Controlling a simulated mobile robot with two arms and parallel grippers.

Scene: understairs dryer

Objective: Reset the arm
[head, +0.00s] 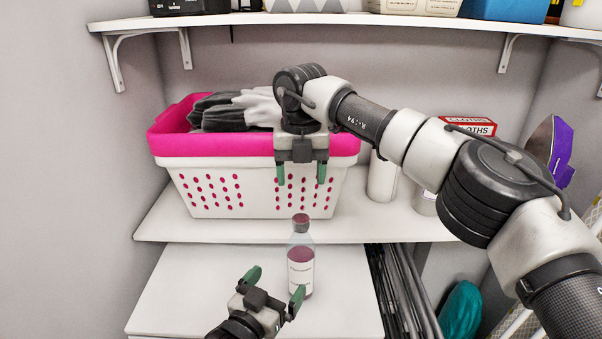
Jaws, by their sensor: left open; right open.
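My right gripper (301,174) is open and empty. It points down in front of the pink-rimmed white laundry basket (207,192), and its arm reaches in from the right across the shelf. My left gripper (275,283) is open at the bottom of the view, over the lower white surface. A clear bottle with a dark reddish cap and a white label (300,268) stands upright close by its right fingertip. I cannot tell whether they touch.
The basket holds grey and white cloth (235,110) on the middle shelf (355,228). White containers (382,178) and a red box of cloths (468,125) stand right of it. Dark folded rods (403,290) stand lower right. The lower white surface (190,290) is clear at left.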

